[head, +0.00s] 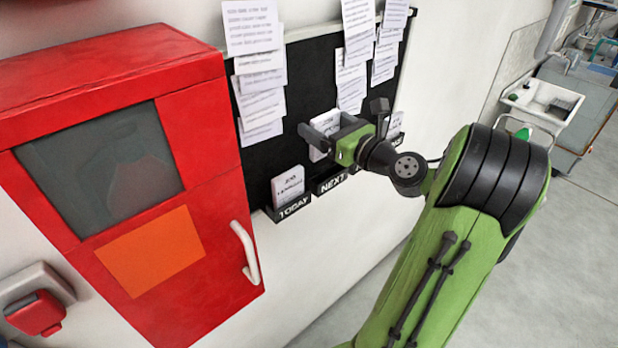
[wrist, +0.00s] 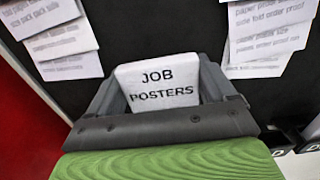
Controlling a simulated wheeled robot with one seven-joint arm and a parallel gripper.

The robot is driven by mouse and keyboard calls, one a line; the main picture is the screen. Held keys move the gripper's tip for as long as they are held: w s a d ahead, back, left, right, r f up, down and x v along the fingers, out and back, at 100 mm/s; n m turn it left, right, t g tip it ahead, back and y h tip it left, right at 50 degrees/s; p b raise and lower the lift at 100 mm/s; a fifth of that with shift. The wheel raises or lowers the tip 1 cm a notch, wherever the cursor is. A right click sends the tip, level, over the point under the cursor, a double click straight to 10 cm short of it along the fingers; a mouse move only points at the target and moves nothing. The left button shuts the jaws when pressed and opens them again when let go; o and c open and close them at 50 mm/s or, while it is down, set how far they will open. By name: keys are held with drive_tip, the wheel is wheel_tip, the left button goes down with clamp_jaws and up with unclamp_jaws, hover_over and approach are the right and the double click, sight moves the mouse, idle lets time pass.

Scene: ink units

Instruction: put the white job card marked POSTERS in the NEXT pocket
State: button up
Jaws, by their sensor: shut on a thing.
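The white job card (wrist: 158,84) reads JOB POSTERS in the wrist view. My gripper (head: 322,129) is shut on it, a finger at each side edge. In the head view the card (head: 326,122) is partly hidden by my gripper. It is held in front of the black board, above the row of pockets. The NEXT pocket (head: 332,184) is a small dark tray with white lettering on the board's lower edge, below my gripper. I see no card standing in it. It does not clearly show in the wrist view.
The TODAY pocket (head: 293,207), left of NEXT, holds a white card (head: 288,186). Pockets farther right are partly hidden by my arm; a white card (head: 395,124) shows there. Paper sheets (head: 262,100) hang on the board (head: 310,80). A red cabinet (head: 205,130) juts out at left.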

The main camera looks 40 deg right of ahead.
drive_tip(key=f+b, duration=0.1)
drive_tip(key=f, duration=0.1)
drive_tip(key=f+b, duration=0.1)
drive_tip(key=f, duration=0.2)
drive_tip(key=d+f+b, duration=0.1)
drive_tip(key=f, duration=0.2)
drive_tip(key=shift+s+f, duration=0.2)
drive_tip(key=shift+s, duration=0.05)
drive_tip(key=shift+d+f, duration=0.15)
drive_tip(key=shift+f, duration=0.15)
drive_tip(key=shift+d+r, duration=0.15)
drive_tip(key=o, duration=0.9)
drive_tip(key=s+p, duration=0.1)
drive_tip(key=s, duration=1.1)
drive_tip(key=shift+d, duration=0.1)
